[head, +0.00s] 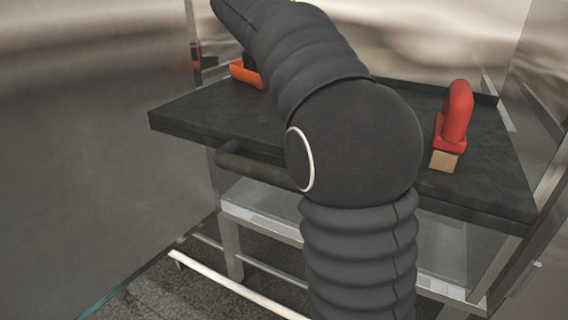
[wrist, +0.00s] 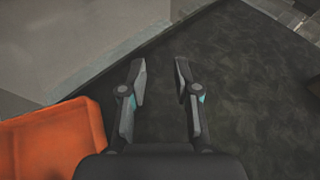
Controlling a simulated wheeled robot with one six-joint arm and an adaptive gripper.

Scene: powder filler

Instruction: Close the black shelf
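The black shelf (head: 215,112) is a dark flat board with a bar handle (head: 252,165) along its front edge in the head view. It appears pulled out in front of the metal frame. In the wrist view the shelf's dark top (wrist: 245,85) fills the right side, and its edge runs diagonally. My gripper (wrist: 160,68) is open and empty above the shelf top, near that edge. In the head view my arm covers the middle of the shelf, and my gripper is hidden.
An orange object (head: 246,74) lies on the shelf at the back left; an orange object also shows in the wrist view (wrist: 50,140), left of my gripper. A red-handled tool (head: 455,118) with a tan block stands on the right. Metal walls (head: 90,130) flank the shelf.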

